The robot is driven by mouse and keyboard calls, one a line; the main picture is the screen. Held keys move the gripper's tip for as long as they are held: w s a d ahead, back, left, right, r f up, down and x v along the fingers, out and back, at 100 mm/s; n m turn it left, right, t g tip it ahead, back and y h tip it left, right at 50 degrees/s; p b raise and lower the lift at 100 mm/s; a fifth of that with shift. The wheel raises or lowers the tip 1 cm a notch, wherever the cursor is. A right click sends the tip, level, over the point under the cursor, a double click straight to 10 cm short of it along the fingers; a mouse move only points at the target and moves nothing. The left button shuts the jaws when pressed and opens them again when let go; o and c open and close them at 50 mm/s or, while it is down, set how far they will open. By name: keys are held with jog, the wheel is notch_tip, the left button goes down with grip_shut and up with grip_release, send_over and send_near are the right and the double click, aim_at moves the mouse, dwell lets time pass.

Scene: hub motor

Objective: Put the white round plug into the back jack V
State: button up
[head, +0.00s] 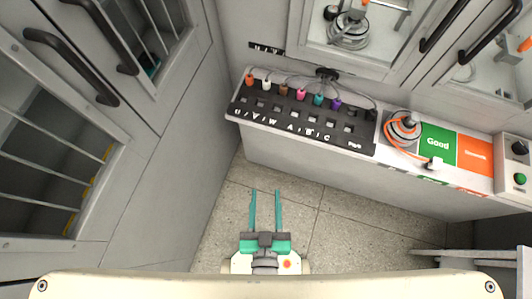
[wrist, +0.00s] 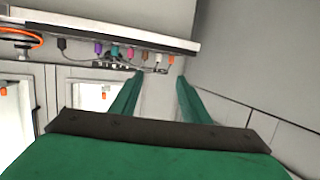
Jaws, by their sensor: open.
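The white round plug (head: 266,85) stands on the back of the bench, second from the left between the orange and brown plugs, its cable running back. The black jack panel (head: 365,144) lies in front of the plugs, with two rows of sockets and white letters along its front edge. Back jack V (head: 260,102) appears to be the second socket from the left in the back row; its opening is too small to make out. My gripper (head: 265,192) is open and empty, over the floor in front of the bench. Its fingers also show in the wrist view (wrist: 158,78), pointing towards the plugs.
Orange (head: 249,79), brown (head: 283,89), pink (head: 301,94), teal (head: 318,100) and purple (head: 336,104) plugs share the row. A motor with an orange cable (head: 403,128) sits right of the panel, beside a green Good area (head: 438,146). Cabinets stand left. Floor before the bench is clear.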

jog(key=s+r, duration=0.1)
jog(key=s, duration=0.1)
jog(key=s+r, duration=0.2)
jog(key=shift+s, duration=0.15)
dwell(0.4)
jog(key=shift+c, duration=1.4)
